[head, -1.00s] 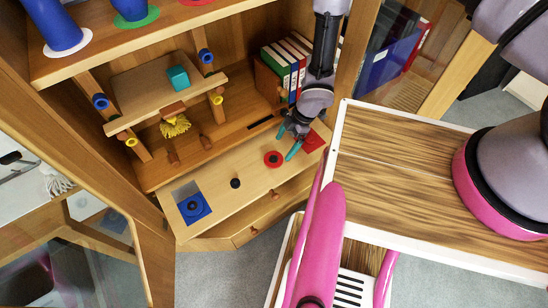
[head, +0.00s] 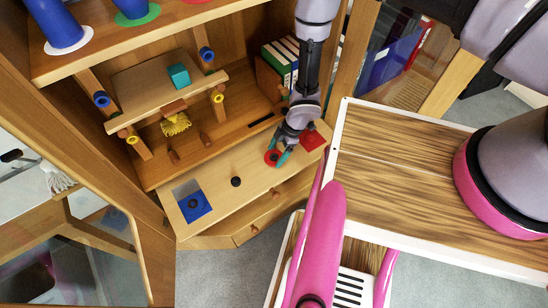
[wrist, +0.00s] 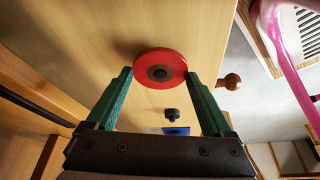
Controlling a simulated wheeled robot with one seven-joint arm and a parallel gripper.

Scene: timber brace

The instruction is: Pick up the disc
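The red disc (head: 270,158) with a dark centre lies on the light wooden shelf board (head: 222,195), partly hidden by my gripper in the head view. In the wrist view the red disc (wrist: 148,57) sits between the fingertips. My gripper (head: 279,156) points down at the disc; its two green fingers also show in the wrist view (wrist: 158,76). The fingers are open, one on each side of the disc and close to its edges. I cannot tell whether either finger touches it.
A black knob (head: 236,182) stands on the board left of the disc, and a blue square (head: 187,211) lies farther left. A red square (head: 313,141) lies to the right. Upright binders (head: 281,62) and a wooden rack with a teal cube (head: 178,76) stand behind. A drawer knob (head: 276,194) projects in front.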

